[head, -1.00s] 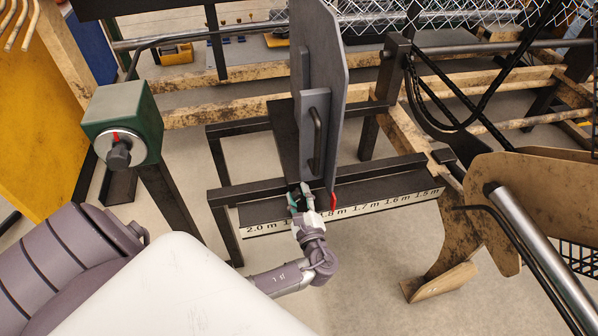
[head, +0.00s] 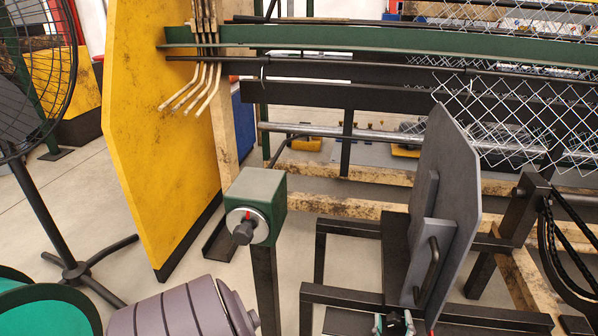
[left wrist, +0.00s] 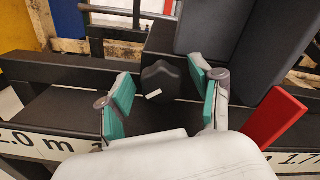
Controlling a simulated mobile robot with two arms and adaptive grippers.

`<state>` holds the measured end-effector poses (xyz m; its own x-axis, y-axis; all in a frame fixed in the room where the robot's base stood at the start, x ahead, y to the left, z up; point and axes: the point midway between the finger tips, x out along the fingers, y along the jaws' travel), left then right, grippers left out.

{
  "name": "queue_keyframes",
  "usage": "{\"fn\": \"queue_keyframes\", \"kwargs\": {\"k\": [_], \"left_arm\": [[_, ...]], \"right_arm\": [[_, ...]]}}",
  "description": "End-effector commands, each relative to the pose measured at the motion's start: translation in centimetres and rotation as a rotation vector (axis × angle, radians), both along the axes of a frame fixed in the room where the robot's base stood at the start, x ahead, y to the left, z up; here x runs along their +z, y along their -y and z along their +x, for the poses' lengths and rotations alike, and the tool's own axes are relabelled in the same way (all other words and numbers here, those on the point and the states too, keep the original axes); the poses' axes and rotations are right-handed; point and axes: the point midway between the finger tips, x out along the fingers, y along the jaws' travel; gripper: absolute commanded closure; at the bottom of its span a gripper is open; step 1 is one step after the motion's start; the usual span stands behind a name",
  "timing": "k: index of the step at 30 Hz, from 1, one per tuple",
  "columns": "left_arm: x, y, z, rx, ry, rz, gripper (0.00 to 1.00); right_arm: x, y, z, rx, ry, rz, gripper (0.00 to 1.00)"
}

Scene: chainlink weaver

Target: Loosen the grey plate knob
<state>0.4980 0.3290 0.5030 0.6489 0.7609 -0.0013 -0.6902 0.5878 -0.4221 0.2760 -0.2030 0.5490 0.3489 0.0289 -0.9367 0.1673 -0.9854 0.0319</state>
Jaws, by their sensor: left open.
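The plate knob (left wrist: 163,80) is a dark lobed knob with a small white mark, at the foot of the grey plate (head: 452,195). In the left wrist view it sits between the two teal-padded fingers of my left gripper (left wrist: 162,100). The fingers are spread, with visible gaps to the knob on both sides. In the head view my left gripper (head: 394,324) shows only at the bottom edge, below the plate, and the rest of it is cut off. The plate stands upright with a dark handle (head: 428,272). My right gripper is not in view.
A red pointer (left wrist: 275,118) sticks out beside the right finger, above the numbered scale (left wrist: 50,145). A green box (head: 262,192) with a dial and black knob stands left of the plate. A yellow panel (head: 150,130) and a fan (head: 30,80) are further left.

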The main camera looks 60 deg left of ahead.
Motion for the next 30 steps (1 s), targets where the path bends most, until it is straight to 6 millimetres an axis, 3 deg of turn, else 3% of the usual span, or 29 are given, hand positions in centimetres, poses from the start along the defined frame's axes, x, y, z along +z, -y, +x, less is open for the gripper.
{"fn": "queue_keyframes", "kwargs": {"k": [6, 26, 27, 28, 30], "left_arm": [[0.4, 0.1, 0.2, 0.0, -0.285, 0.247, 0.35], [0.1, 10.5, -8.7, -0.002, -0.281, 0.236, 0.35], [0.3, 10.9, -9.1, -0.002, -0.284, 0.233, 0.35], [0.5, 10.2, -9.1, -0.007, -0.307, 0.202, 0.35], [-0.4, 9.5, -9.6, -0.019, -0.347, 0.131, 0.35]], "right_arm": [[1.2, 0.0, 0.0, 0.0, -0.001, 0.0, 0.36], [2.8, 0.0, 0.0, 0.0, -0.001, -0.001, 0.36], [3.2, 0.0, 0.0, 0.0, -0.001, -0.001, 0.36], [4.8, 0.0, 0.0, 0.0, 0.0, -0.001, 0.36], [6.3, 0.0, 0.0, 0.0, 0.0, -0.001, 0.36]]}}
